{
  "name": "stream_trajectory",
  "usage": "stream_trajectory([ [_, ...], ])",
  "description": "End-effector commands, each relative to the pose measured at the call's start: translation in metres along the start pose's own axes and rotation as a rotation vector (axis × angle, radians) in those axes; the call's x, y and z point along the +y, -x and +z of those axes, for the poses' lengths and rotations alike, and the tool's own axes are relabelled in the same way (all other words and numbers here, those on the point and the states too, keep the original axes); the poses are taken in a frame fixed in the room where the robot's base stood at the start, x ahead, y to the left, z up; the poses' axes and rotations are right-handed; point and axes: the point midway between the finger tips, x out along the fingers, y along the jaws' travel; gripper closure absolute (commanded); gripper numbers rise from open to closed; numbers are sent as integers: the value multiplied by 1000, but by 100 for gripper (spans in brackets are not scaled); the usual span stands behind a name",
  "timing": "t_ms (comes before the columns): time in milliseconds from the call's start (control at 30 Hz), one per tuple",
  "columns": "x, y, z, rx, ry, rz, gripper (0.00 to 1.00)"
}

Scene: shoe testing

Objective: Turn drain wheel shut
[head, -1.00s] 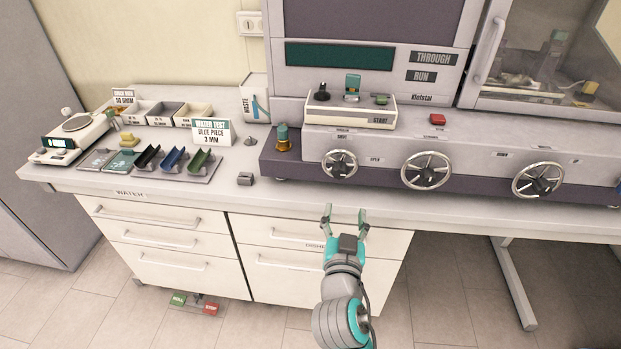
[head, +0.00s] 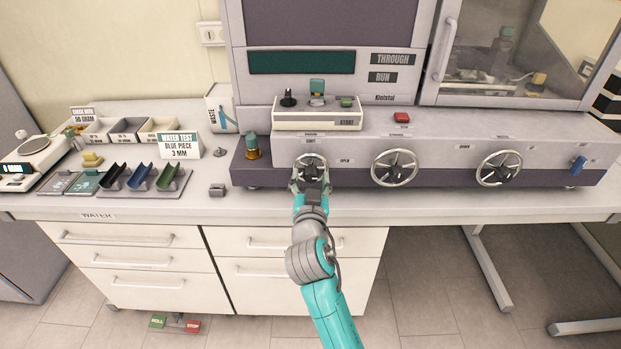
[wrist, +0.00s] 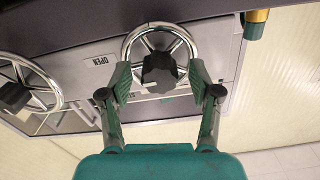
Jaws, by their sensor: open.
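The leftmost chrome handwheel (head: 309,159) is on the front of the grey machine. Small labels beside it appear to read SHUT and OPEN; the label above is too small to read. In the wrist view the wheel (wrist: 161,29) has a dark central knob (wrist: 160,70) and thin spokes. My gripper (head: 311,183) is in front of this wheel and covers its lower part. In the wrist view my gripper's open fingers (wrist: 159,76) stand either side of the lower rim. I cannot tell whether they touch it.
Two more handwheels (head: 394,167) (head: 499,168) are to the right on the same panel. A brass and green fitting (head: 252,148) stands left of the wheel. A small grey block (head: 217,190) lies on the counter (head: 400,206). A blue lever (head: 579,165) is far right.

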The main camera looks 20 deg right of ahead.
Motion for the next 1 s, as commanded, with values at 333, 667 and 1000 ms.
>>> stream_trajectory([
  [333, 0, -5, 0, 0, 0, 0, 37],
  [667, 0, -4, 0, 0, 0, 0, 97],
  [1000, 0, -4, 0, 0, 68, 1, 97],
])
